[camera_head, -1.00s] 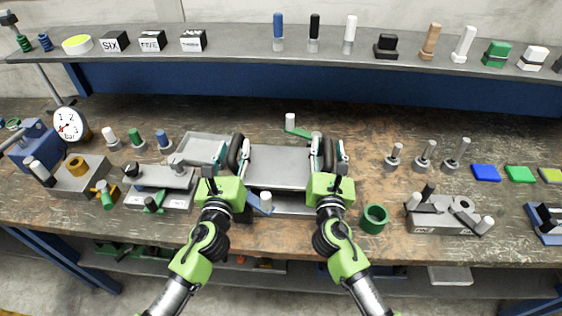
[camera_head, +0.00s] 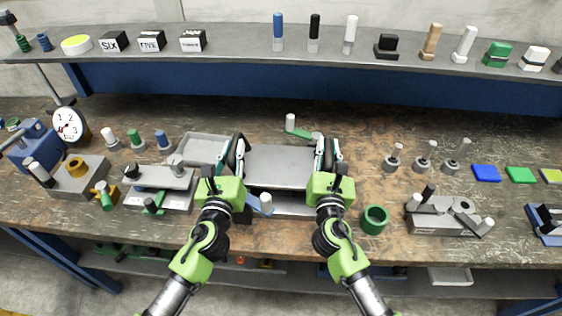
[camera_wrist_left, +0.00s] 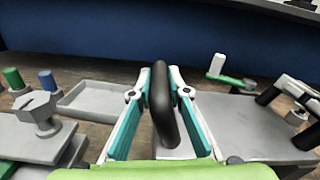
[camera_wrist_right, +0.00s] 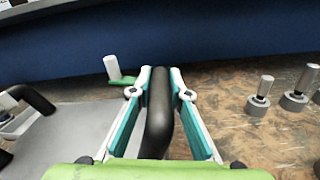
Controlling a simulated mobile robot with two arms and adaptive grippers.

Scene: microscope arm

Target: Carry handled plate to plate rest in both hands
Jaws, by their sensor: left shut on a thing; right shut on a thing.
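The handled plate (camera_head: 281,168) is a flat grey sheet with a black bar handle at its left and right ends. In the left wrist view, my left gripper (camera_wrist_left: 162,95) has its teal and white fingers on both sides of the left black handle (camera_wrist_left: 163,100), shut on it. In the right wrist view, my right gripper (camera_wrist_right: 159,95) is shut on the right black handle (camera_wrist_right: 157,115). In the head view, the plate lies level between my two grippers. A grey block (camera_head: 285,207) shows below its front edge; I cannot tell whether this is the plate rest.
A lever with a white knob (camera_head: 290,122) and green arm stands just behind the plate. A shallow grey tray (camera_head: 203,147) is at its left, with a blue-tipped lever (camera_head: 265,203) in front. A green ring (camera_head: 374,219) sits front right. Bench behind the plate is mostly clear.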

